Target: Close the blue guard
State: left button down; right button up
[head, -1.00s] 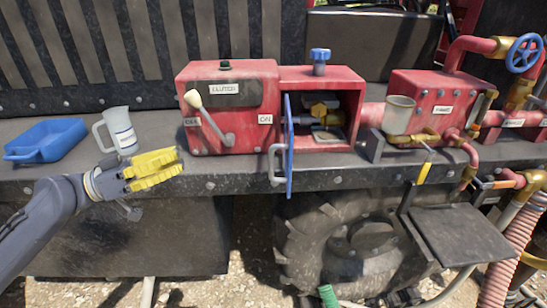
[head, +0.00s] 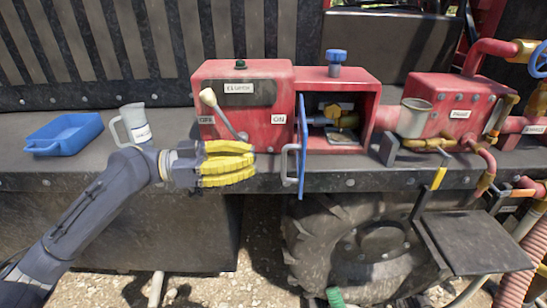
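The blue guard (head: 303,146) is a thin door panel on the front of the red box (head: 350,80). It stands swung open, seen nearly edge-on, with a pale handle (head: 286,165) on its left side. The box's opening shows brass fittings (head: 333,112) inside. My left gripper (head: 250,163), with yellow fingers, is in front of the clutch box, to the left of the handle and apart from it. Its fingers appear stacked one above another, and no object shows between them; how far they are parted is unclear. My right gripper is out of view.
The red clutch box (head: 270,107) with its lever (head: 222,112) stands left of the opening. A pale jug (head: 132,125) and a blue tray (head: 64,134) sit on the left deck. Pump, cup (head: 415,117) and pipes crowd the right.

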pick_arm(q)
jog(key=shift+x, duration=2.6)
jog(key=shift+d, duration=0.15)
